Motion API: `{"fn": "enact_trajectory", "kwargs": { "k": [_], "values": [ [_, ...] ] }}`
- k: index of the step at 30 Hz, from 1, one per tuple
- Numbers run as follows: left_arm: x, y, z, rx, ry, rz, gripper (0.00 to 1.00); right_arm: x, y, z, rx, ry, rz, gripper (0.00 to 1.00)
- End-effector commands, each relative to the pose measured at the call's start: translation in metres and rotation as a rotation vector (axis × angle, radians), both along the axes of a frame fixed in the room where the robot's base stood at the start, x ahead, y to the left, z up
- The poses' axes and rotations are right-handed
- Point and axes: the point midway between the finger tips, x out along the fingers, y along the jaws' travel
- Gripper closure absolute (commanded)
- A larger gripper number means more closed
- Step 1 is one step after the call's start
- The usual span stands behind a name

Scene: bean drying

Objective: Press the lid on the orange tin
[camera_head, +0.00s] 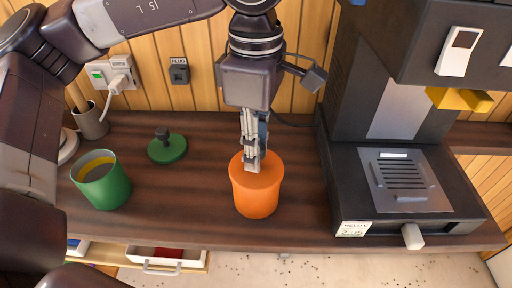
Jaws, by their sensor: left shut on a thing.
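The orange tin (256,203) stands upright on the dark wooden counter. Its orange lid (268,179) covers the top of the tin; I cannot tell whether it is fully seated. My left gripper (251,165) points straight down over the tin, with its fingers shut on the lid at its middle. The fingers hide the part they grip. My right gripper is not in view.
An open green tin (105,187) stands at the left, with a green lid (167,149) lying behind it to the right. A black coffee machine (349,195) stands on the right. A pot (91,122) is near the wall sockets. An open drawer (170,257) is below.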

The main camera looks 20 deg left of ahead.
Motion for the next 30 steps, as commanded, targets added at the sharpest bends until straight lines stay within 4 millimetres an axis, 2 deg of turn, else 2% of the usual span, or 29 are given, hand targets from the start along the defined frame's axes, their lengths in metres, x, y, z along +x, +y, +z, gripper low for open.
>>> {"fn": "enact_trajectory", "kwargs": {
  "k": [7,8,13,19,24,30],
  "values": [
    [0.0,0.0,0.0003,0.0,0.0,0.0,1.0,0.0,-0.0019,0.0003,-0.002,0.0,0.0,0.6],
    [0.0,0.0,0.0003,0.0,0.0,0.0,0.78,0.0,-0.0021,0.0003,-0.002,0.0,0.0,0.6],
    [-0.0001,0.0,0.0002,0.0,0.0,0.0,0.59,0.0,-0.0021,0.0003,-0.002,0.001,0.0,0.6],
    [-0.0001,0.0001,0.0002,0.0,0.0,0.0,0.58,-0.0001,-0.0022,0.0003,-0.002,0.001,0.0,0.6],
    [-0.0001,0.0001,0.0001,0.0,0.0,0.0,0.41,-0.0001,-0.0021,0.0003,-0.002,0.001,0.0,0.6],
    [-0.0001,0.0001,0.0001,0.0,0.0,0.0,0.41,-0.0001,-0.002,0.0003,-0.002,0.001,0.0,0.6]
  ]
}}
